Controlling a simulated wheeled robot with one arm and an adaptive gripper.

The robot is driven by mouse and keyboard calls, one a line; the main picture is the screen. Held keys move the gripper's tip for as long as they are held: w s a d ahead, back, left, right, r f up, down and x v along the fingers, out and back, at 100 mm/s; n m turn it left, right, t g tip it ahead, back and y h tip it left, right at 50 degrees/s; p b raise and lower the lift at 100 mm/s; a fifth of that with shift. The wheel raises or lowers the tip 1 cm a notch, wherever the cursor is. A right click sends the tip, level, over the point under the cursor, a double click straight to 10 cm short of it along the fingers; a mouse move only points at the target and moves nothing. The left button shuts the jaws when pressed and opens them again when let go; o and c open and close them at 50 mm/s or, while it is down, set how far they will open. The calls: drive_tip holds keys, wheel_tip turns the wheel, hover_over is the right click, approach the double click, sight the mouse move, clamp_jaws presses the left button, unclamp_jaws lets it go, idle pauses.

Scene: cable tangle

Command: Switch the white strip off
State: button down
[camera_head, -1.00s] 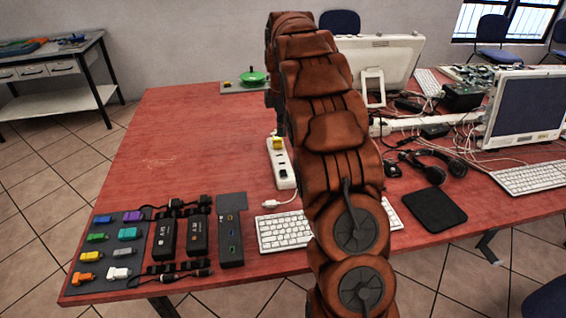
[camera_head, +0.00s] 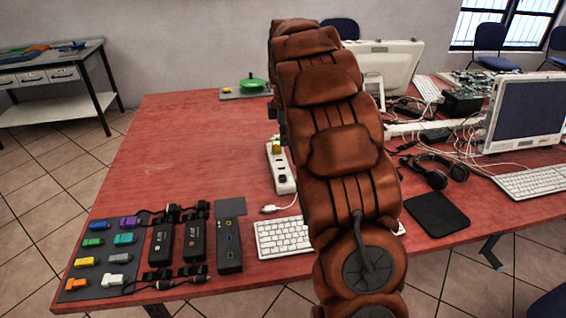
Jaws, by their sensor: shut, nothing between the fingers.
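The white strip (camera_head: 284,181) lies on the red table left of my arm, running away from me. A yellow plug (camera_head: 277,147) sits at its far part, and a dark spot shows near its near end. A white cable leaves the near end. The far end is partly hidden by my arm, and I cannot make out the switch's position. A small dark part of my gripper (camera_head: 274,112) shows beyond the strip's far end, at the arm's left edge. The rest is hidden behind the arm. It looks shut and empty.
A white keyboard (camera_head: 283,238) lies near the front edge. Black boxes (camera_head: 195,240) and a mat with coloured adapters (camera_head: 104,264) are at left. A headset (camera_head: 436,170), tangled cables and monitors crowd the right. The table's left middle is clear.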

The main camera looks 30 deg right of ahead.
sight(283, 176)
drive_tip(key=f+p, duration=0.1)
drive_tip(key=f, duration=0.3)
drive_tip(key=w+f, duration=0.1)
drive_tip(key=f, duration=0.4)
drive_tip(key=w+f+p, duration=0.1)
drive_tip(key=f, duration=0.3)
drive_tip(key=shift+d+f+p, duration=0.2)
drive_tip(key=shift+d+p, duration=0.1)
drive_tip(key=shift+d, duration=0.1)
drive_tip(key=shift+f, duration=0.1)
